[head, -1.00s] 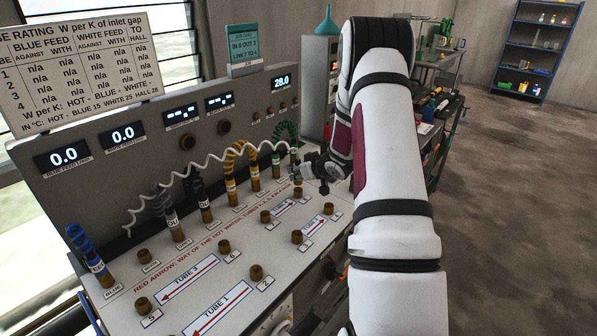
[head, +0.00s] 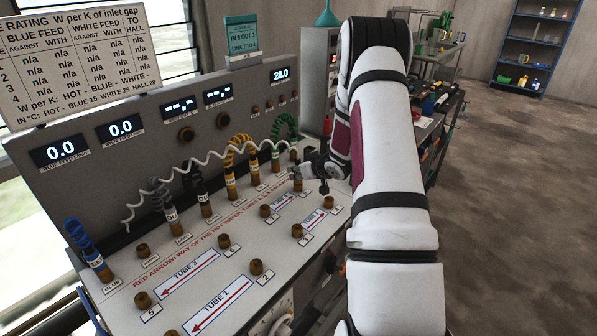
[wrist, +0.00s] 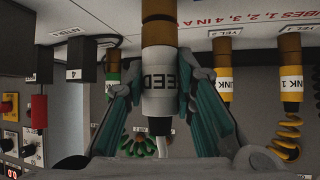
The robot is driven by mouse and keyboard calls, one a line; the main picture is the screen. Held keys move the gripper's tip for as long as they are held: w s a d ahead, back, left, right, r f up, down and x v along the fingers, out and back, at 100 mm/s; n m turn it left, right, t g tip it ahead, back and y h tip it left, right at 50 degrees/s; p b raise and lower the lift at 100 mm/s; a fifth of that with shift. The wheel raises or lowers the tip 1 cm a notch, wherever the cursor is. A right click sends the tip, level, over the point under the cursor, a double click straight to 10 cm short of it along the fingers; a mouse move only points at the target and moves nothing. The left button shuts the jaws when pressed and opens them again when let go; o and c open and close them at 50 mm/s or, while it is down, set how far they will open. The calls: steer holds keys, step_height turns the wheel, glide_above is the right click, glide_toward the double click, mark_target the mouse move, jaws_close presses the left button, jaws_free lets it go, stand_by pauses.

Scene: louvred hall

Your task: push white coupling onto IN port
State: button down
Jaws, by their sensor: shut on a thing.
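My gripper (head: 318,170) is at the far right end of the bench panel. In the wrist view my gripper (wrist: 162,95) is shut on the white coupling (wrist: 159,70), whose label shows "EED". The coupling's brass end lines up with a brass post (wrist: 158,8) at the panel; I cannot tell whether it is seated. The white coiled hose (head: 205,160) runs from the panel's left to the gripper. Numbered brass ports, such as the one by label 2 (head: 255,267), stand on the panel (head: 235,250). I cannot read which port is marked IN.
Yellow couplings (head: 231,188) and black couplings (head: 203,204) stand in a row left of my gripper, with a blue one (head: 97,264) at far left. A green coil (head: 285,128) is close behind.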

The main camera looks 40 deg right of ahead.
steer(key=c, duration=1.2)
jaws_free()
steer(key=shift+c, duration=0.2)
steer(key=s+r+p, duration=0.3)
steer(key=r+p, duration=0.2)
steer(key=r, duration=0.1)
steer(key=shift+a+r, duration=0.15)
steer(key=shift+a, duration=0.1)
steer(key=v, duration=1.2)
